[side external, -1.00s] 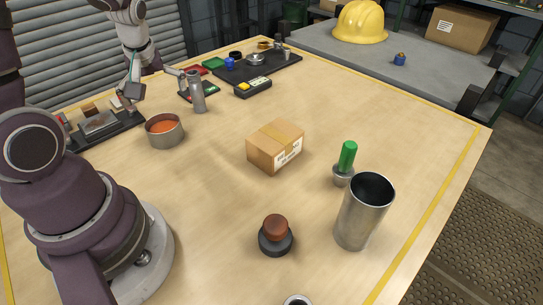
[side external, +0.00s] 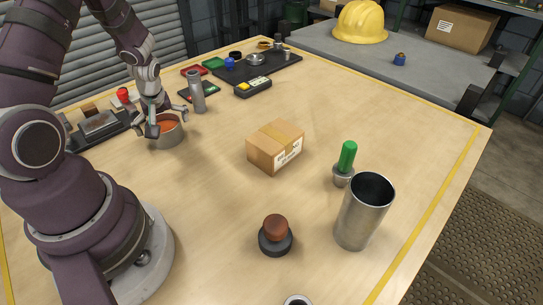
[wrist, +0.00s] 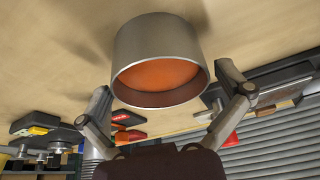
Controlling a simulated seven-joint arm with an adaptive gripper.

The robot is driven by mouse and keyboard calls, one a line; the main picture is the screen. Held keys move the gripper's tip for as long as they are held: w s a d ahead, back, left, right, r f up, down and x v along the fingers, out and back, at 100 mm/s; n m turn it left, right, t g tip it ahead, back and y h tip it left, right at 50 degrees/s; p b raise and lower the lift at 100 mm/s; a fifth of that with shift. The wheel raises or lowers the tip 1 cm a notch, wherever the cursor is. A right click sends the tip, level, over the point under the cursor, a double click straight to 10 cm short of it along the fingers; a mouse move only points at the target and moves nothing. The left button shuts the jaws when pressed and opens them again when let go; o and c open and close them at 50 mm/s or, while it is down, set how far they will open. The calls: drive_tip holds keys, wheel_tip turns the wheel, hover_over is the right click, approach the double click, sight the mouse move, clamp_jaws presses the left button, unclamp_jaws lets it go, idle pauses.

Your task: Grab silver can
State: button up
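A short, wide silver can (side external: 166,137) with orange contents stands on the table at the left in the side view. It also fills the upper middle of the wrist view (wrist: 160,45). My gripper (side external: 161,121) is at this can, pointing down. In the wrist view my gripper (wrist: 166,82) is open, with one finger on either side of the can; I cannot tell whether they touch it. A taller silver can (side external: 357,220), open and apparently empty, stands upright at the right, far from my gripper.
A cardboard box (side external: 275,147) sits mid-table. A green-handled piece (side external: 346,160) and a brown-topped knob (side external: 275,232) stand toward the right and front. A grey cylinder (side external: 198,97) stands just right of the short can. A dark tray (side external: 105,138) lies behind it at left.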

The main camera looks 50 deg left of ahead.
drive_tip(key=c, duration=1)
drive_tip(key=shift+r, duration=0.1)
